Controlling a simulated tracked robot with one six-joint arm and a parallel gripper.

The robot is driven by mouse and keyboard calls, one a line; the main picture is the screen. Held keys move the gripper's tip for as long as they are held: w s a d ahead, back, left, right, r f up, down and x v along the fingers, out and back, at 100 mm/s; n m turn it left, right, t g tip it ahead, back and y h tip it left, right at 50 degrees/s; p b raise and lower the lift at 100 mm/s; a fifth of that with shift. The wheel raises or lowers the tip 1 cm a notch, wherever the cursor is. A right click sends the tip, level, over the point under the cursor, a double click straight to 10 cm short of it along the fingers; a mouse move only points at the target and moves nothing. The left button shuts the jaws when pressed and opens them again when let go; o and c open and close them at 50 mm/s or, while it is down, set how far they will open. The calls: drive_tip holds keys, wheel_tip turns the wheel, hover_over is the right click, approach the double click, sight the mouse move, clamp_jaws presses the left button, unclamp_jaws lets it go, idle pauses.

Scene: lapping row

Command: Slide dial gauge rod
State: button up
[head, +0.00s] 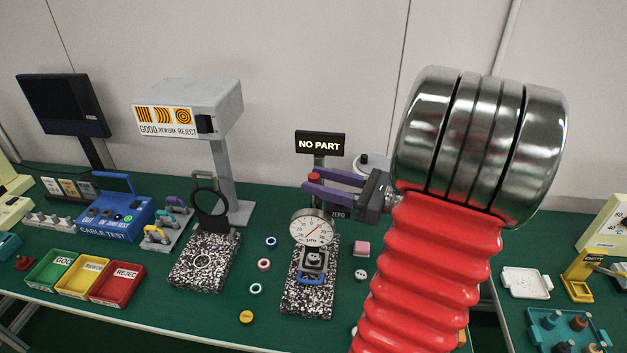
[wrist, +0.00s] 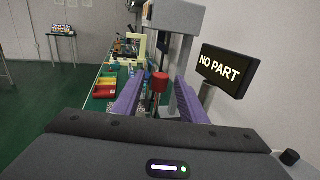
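The dial gauge (head: 312,228) with its white round face stands over a speckled granite base (head: 307,299) in the head view. Its rod carries a red knob (head: 314,179) on top, just below the black NO PART sign (head: 320,143). My gripper (head: 308,181) has purple fingers and reaches left from the arm at the height of the red knob. In the wrist view the red knob (wrist: 159,82) stands between the two spread fingers, with space on both sides. The NO PART sign (wrist: 228,66) is at the right there. The gauge face is hidden in the wrist view.
A second granite stand with a black ring lens (head: 210,202) is at left. Green, yellow and red (head: 117,282) trays stand further left. A grey column (wrist: 187,45) rises close behind the fingers.

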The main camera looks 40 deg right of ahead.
drive_tip(key=shift+x, duration=0.85)
drive_tip(key=shift+c, duration=0.5)
clamp_jaws()
